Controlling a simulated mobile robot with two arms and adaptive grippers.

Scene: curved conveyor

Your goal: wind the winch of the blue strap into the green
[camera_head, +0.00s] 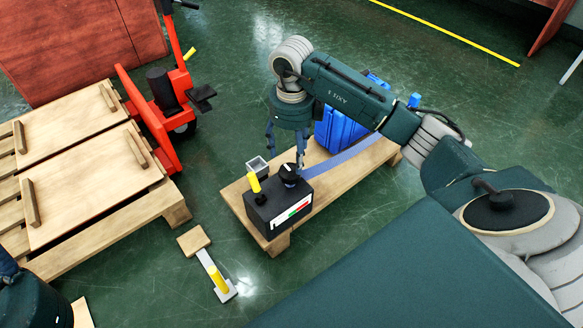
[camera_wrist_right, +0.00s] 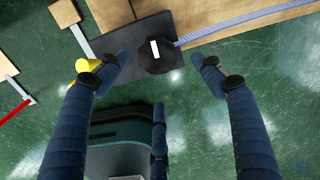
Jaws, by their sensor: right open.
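The winch is a black box (camera_head: 278,207) on the near end of a wooden pallet, with a dark knob (camera_head: 288,174) on top bearing a white mark. The knob also shows in the right wrist view (camera_wrist_right: 160,62). A gauge strip (camera_head: 292,213) with red and green parts is on the box's front; its reading is too small to tell. The blue strap (camera_head: 345,156) runs from the winch to a blue load (camera_head: 340,128). My right gripper (camera_head: 289,160) is open above the knob, its fingers spread around it and apart from it.
A yellow-handled tool (camera_head: 217,277) lies on the floor in front. A red pallet truck (camera_head: 150,120) and wooden pallets are at left.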

